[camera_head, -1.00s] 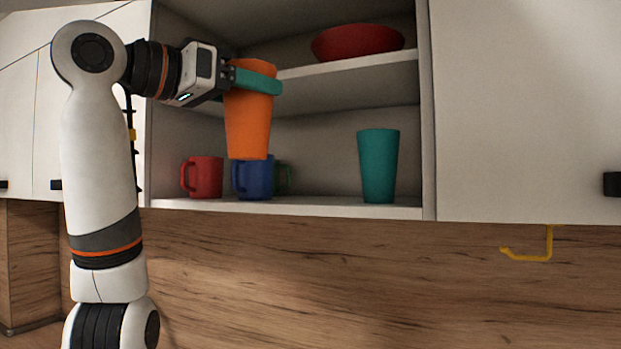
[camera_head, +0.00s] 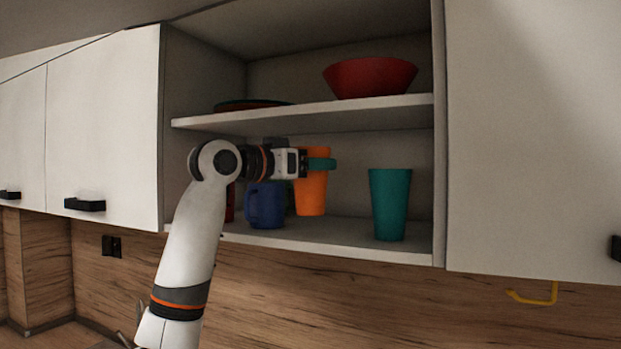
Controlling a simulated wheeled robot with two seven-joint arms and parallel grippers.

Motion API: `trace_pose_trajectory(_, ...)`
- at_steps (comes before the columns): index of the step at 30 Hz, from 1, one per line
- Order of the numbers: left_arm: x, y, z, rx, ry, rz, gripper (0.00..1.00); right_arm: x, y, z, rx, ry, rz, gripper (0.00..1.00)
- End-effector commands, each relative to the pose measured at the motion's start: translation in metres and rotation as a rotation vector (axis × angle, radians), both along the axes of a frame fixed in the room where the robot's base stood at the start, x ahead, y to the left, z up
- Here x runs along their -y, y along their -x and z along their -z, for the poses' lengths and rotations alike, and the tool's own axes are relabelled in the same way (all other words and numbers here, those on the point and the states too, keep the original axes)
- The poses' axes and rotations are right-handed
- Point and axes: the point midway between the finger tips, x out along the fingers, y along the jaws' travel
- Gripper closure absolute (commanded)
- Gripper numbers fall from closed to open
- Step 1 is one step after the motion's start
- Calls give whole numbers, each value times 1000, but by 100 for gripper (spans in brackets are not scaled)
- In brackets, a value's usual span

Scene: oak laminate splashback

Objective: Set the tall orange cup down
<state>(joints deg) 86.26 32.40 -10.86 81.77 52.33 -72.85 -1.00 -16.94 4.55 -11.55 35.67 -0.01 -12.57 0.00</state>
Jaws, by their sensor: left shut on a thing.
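The tall orange cup (camera_head: 312,194) is upright inside the open cupboard, over the lower shelf (camera_head: 340,243), between the blue mug and the teal cup. My left gripper (camera_head: 320,164) is shut on it near its upper part, with a teal finger showing across the cup. The cup's base is close to the lower shelf; I cannot tell whether it touches. My right gripper is not in view.
A blue mug (camera_head: 265,206) stands left of the orange cup, with a red mug (camera_head: 230,203) mostly hidden by my arm. A teal cup (camera_head: 389,204) stands to the right. The upper shelf (camera_head: 300,115) holds a red bowl (camera_head: 369,76) and plates (camera_head: 252,104).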

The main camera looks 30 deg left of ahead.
Motion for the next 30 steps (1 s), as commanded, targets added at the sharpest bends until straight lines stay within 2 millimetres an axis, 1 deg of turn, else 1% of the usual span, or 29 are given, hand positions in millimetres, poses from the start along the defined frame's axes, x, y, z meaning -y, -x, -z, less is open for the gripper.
trace_pose_trajectory(3, 0, 0, 7, -1, -1, 0, 63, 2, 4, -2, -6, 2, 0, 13)
trace_pose_trajectory(9, 0, 0, 31, -3, -1, 1, 63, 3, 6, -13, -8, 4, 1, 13)
trace_pose_trajectory(10, 0, -1, 31, -3, -1, 1, 63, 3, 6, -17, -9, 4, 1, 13)
trace_pose_trajectory(12, 0, -3, 35, -2, -1, 1, 63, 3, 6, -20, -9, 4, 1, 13)
trace_pose_trajectory(24, 0, -3, 42, 0, -1, 1, 63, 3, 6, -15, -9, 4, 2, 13)
trace_pose_trajectory(25, 0, -3, 41, 0, -1, 1, 34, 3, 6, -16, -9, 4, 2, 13)
trace_pose_trajectory(28, 0, -3, 41, -1, 0, 1, 18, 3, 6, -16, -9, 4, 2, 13)
trace_pose_trajectory(29, 0, -3, 41, -1, 0, 1, 15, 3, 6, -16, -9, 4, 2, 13)
trace_pose_trajectory(30, 0, -3, 41, -1, 0, 1, 15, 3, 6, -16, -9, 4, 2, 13)
